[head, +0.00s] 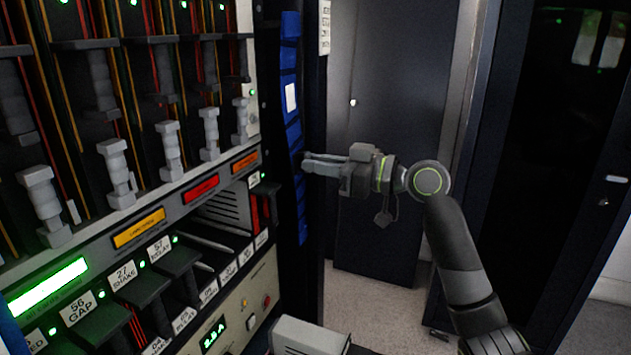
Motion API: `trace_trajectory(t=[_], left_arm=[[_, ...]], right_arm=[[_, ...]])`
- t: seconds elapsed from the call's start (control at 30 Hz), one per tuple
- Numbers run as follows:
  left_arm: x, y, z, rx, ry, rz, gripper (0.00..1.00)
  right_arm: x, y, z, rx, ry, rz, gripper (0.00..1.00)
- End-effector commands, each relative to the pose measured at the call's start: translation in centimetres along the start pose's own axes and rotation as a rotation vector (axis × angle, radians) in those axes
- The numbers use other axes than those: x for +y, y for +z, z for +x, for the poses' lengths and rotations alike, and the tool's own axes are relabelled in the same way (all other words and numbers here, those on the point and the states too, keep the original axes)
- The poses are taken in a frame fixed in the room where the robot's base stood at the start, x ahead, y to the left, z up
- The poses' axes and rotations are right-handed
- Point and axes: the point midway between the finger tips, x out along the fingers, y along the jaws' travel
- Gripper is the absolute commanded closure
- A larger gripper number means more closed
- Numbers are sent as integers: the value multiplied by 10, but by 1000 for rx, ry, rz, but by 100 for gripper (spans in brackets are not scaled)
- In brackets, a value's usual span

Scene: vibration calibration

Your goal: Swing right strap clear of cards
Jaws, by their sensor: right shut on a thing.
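The right strap (291,58) is a long blue band hanging down the right edge of the card rack, with a white label on it. My right gripper (309,162) reaches in from the right and is shut on the strap's edge at about mid-height. The cards (167,60) stand upright in the rack to the left, with grey handles along their lower ends. The strap hangs to the right of the cards in this view. My left gripper is out of view.
Below the cards are coloured label plates (201,188), a lower row of labelled modules (180,262) and a panel with a green display (214,334). Dark cabinets (390,90) stand behind and at right. The floor (375,305) shows between.

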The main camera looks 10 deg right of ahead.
Motion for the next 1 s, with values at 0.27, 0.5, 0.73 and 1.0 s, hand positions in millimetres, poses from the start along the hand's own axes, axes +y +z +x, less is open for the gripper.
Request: trace_trajectory(t=[0.27,0.5,0.73,1.0], left_arm=[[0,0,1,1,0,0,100],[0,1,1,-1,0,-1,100],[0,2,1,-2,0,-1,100],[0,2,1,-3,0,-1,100]], right_arm=[[2,0,0,-2,1,-6,100],[2,0,0,-1,1,-6,66],[2,0,0,1,3,-7,64],[3,-1,0,2,4,-9,64]])
